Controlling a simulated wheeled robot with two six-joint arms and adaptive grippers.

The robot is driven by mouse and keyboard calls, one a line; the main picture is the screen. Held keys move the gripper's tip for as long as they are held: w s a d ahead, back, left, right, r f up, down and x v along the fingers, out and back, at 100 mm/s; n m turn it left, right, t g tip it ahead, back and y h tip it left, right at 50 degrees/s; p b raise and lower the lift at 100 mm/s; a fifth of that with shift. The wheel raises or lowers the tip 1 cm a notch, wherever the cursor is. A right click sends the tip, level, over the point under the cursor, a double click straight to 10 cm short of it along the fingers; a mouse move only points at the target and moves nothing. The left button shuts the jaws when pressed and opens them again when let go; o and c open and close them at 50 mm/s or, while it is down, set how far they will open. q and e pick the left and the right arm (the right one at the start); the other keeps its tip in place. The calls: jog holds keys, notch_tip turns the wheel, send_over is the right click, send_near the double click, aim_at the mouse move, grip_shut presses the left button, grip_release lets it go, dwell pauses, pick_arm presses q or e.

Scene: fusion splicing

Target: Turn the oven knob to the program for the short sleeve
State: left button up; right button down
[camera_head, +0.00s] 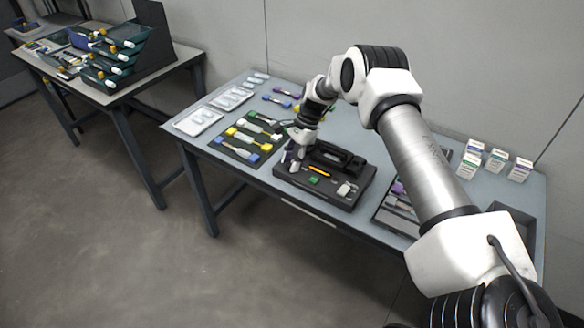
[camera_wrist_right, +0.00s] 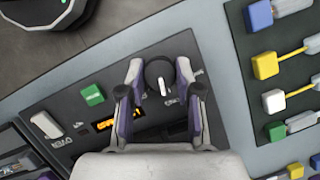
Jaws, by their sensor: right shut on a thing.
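The oven (camera_head: 325,197) is a dark low box at the front edge of the table. My right gripper (camera_head: 291,164) is down on its left end. In the right wrist view, my right gripper (camera_wrist_right: 160,74) is shut on the round black knob (camera_wrist_right: 157,70), with one finger on either side. The knob's white pointer mark runs nearly straight up and down in that view. The orange display (camera_wrist_right: 103,125) is lit, but I cannot read it. A green button (camera_wrist_right: 93,96) and a white switch (camera_wrist_right: 46,125) are on the same panel. My left gripper is out of view.
A dark mat (camera_head: 232,152) with colour-ended sleeve parts lies left of the oven. White trays (camera_head: 198,121) lie further left, and small white boxes (camera_head: 497,159) stand at the right. A second table (camera_head: 120,92) with bins is at the far left.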

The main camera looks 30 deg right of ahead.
jog(key=n+b, duration=0.1)
jog(key=n+g+b, duration=0.1)
jog(key=n+b, duration=0.1)
jog(key=shift+f+n+g, duration=0.3)
jog(key=shift+f, duration=0.05)
jog(key=n+b, duration=0.2)
jog(key=shift+w+a+n+g+h, duration=0.1)
jog(key=shift+n+g+h, duration=0.3)
jog(key=n+g+b, duration=0.1)
jog(key=n, duration=0.2)
jog(key=shift+r+h, duration=0.15)
jog(key=shift+h, duration=0.25)
jog(key=shift+a+n+g+h+b, duration=0.1)
jog(key=shift+n+g+h+b, duration=0.4)
jog(key=shift+n, duration=1.4)
jog(key=shift+r, duration=0.1)
jog(key=c, duration=0.8)
grip_release()
jog(key=shift+w, duration=0.1)
